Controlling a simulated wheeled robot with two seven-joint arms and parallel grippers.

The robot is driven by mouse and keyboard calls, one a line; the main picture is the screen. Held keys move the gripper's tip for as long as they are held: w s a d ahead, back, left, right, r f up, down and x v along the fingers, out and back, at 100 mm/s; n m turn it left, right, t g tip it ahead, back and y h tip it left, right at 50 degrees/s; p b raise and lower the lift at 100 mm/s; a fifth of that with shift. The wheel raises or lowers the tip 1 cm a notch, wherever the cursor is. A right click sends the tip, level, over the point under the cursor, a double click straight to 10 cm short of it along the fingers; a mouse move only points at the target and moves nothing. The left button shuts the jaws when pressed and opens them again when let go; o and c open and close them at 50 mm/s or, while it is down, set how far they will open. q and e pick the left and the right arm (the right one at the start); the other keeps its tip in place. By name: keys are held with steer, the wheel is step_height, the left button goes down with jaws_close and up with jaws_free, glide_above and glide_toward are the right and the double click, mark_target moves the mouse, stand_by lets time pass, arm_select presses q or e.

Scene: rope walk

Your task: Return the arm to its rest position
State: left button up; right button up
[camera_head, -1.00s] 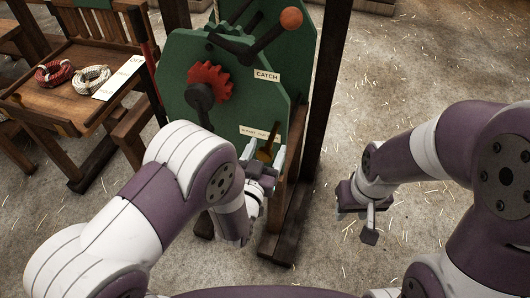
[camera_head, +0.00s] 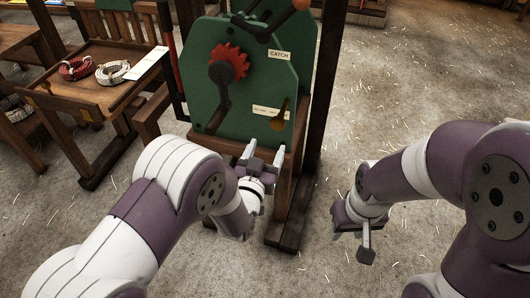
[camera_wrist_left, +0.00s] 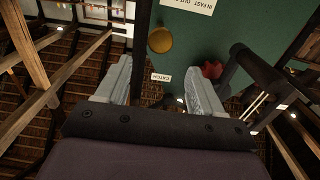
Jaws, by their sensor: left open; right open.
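My left gripper (camera_head: 264,157) is open and empty, in front of the lower part of the green machine panel (camera_head: 255,65). Its two pale fingers also show apart in the left wrist view (camera_wrist_left: 160,85), with nothing between them but the background. My right gripper (camera_head: 350,232) hangs low over the floor at the right of the machine's post. Its jaws are small in view and no held object shows. A brass-coloured lever (camera_head: 280,118) on the panel is just above the left gripper, apart from it.
The panel carries a red gear (camera_head: 230,62), a dark crank and a "CATCH" label (camera_head: 279,55). A dark wooden post (camera_head: 320,85) stands at its right. A wooden bench (camera_head: 95,95) with two rope coils stands at left. Straw-strewn floor (camera_head: 400,80) lies open at right.

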arm_select(q)
steer(key=s+a+f+g+y, duration=0.25)
steer(key=s+f+g, duration=0.45)
steer(key=f, duration=0.4)
steer(key=s+a+r+n+g+y, duration=0.1)
steer(key=s+a+r+g+y, duration=0.15)
steer(key=s+a+g, duration=0.35)
steer(key=s+a+r+n+g+y, duration=0.1)
steer(key=s+a+r+g, duration=0.2)
steer(key=s+a, duration=0.45)
steer(key=a+r+p, duration=0.2)
steer(key=r+p, duration=0.5)
steer(key=r, duration=0.2)
steer(key=a+r+n+p, duration=0.1)
steer(key=a+r+p, duration=0.1)
steer(key=r+p, duration=0.6)
steer(key=shift+r+n, duration=0.3)
steer(key=shift+r, duration=0.6)
